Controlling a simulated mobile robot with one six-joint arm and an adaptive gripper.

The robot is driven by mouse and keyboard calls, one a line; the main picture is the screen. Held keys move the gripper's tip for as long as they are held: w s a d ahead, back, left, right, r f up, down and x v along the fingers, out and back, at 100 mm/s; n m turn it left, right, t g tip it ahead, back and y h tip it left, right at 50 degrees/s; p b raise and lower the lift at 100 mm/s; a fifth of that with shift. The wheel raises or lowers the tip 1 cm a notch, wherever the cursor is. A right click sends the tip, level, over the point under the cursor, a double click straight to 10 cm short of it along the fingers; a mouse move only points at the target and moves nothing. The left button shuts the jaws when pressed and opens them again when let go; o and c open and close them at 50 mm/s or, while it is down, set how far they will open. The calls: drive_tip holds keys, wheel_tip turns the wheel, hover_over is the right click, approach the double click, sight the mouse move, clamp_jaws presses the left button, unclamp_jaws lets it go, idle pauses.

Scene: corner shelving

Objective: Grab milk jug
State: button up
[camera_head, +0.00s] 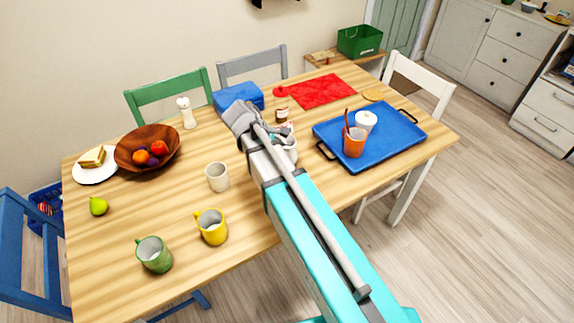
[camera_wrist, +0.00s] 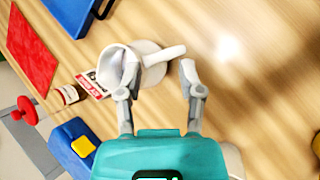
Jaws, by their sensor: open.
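A white milk jug (camera_wrist: 148,62) lies in view just beyond my gripper in the wrist view, with its handle (camera_wrist: 166,55) pointing to the right. In the head view the jug (camera_head: 290,154) is mostly hidden behind my arm; only a white part shows. My gripper (camera_wrist: 158,82) is open and empty. I cannot tell whether a finger touches the jug. My gripper (camera_head: 240,118) is above the table in the head view.
A blue box (camera_head: 238,97) and a small jar (camera_head: 282,114) are near my gripper. The blue tray (camera_head: 404,141) with an orange cup (camera_head: 354,145) is to the right. A pale cup (camera_head: 217,178), yellow mug (camera_head: 212,229) and green mug (camera_head: 155,256) stand left of my arm.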

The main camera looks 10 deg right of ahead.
drive_tip(key=w+a+n+t+h+b, duration=0.2)
drive_tip(key=w+a+n+h+b, duration=0.4)
drive_tip(key=w+a+n, duration=0.2)
drive_tip(key=shift+w+a+n, duration=0.25)
drive_tip(key=shift+a+n, duration=0.25)
drive_tip(key=shift+a, duration=0.45)
drive_tip(key=shift+d, duration=0.1)
drive_tip(key=b+x, duration=0.3)
drive_tip(key=x, duration=0.5)
drive_tip(key=shift+b, duration=0.3)
drive_tip(key=shift+w+d, duration=0.15)
drive_tip(key=shift+w, duration=0.05)
drive_tip(key=shift+b+x, duration=1.05)
drive_tip(key=shift+x, duration=1.65)
